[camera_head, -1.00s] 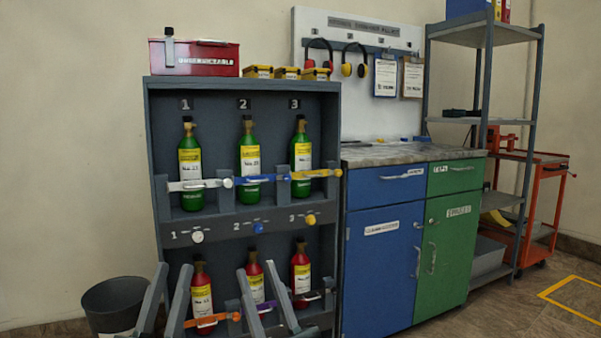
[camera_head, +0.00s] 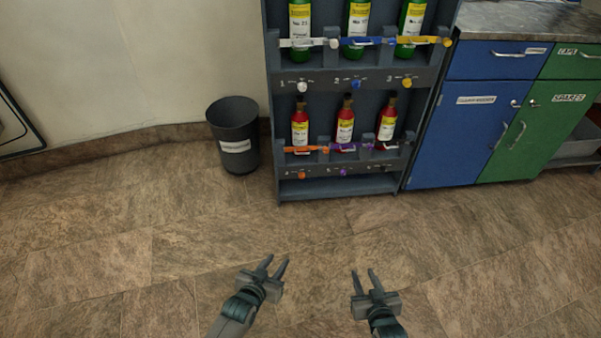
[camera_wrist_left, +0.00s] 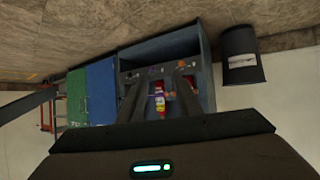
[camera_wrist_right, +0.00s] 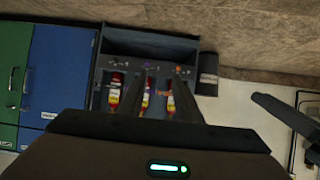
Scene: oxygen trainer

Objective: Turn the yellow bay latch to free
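The rack's bay 3 has a yellow bar (camera_head: 424,40) across a green bottle (camera_head: 411,20) in the head view. The bar lies roughly level, with a yellow end piece at its right. A round yellow knob (camera_head: 406,83) sits on the panel below it, beside the number 3. My left gripper (camera_head: 272,268) and right gripper (camera_head: 363,273) are both open and empty, well in front of the rack and apart from it. The wrist views show the rack upside down beyond the fingers; the yellow bar cannot be made out there.
White and blue bars (camera_head: 367,41) cross the neighbouring bays. Red bottles (camera_head: 345,124) stand below, behind orange and purple bars. A grey bin (camera_head: 233,135) stands left of the rack, and a blue cabinet (camera_head: 462,140) stands at its right. The floor in front is clear.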

